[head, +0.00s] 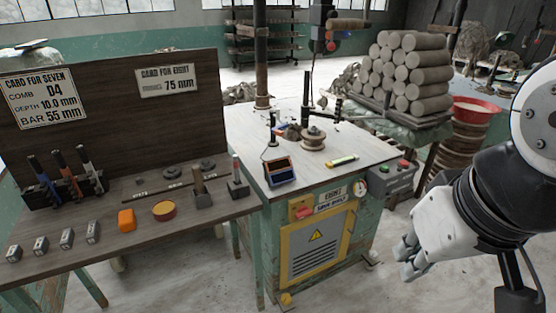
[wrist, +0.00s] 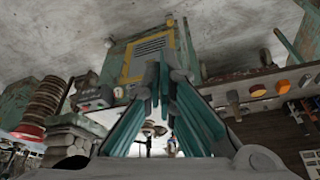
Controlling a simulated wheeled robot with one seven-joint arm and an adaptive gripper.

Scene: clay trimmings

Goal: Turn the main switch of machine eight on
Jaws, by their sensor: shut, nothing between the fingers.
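The machine (head: 343,228) is a green cabinet with a pale top, and its plate (head: 333,192) seems to read EIGHT. A red switch (head: 302,211) sits on the upper left of its front, beside a label that seems to read MAIN SWITCH. The switch's on or off setting is too small to tell. My gripper (head: 410,262) is right of the machine's front, apart from it and lower than the switch. In the wrist view my gripper (wrist: 159,62) is shut and empty, with the yellow-framed panel (wrist: 148,58) of the machine beyond, upside down.
A control box (head: 388,180) with red and green buttons projects at the machine's right, near a round gauge (head: 360,187). A dark bench (head: 150,225) with tools stands at left. A table with stacked clay logs (head: 405,72) stands behind at right. The floor before the machine is clear.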

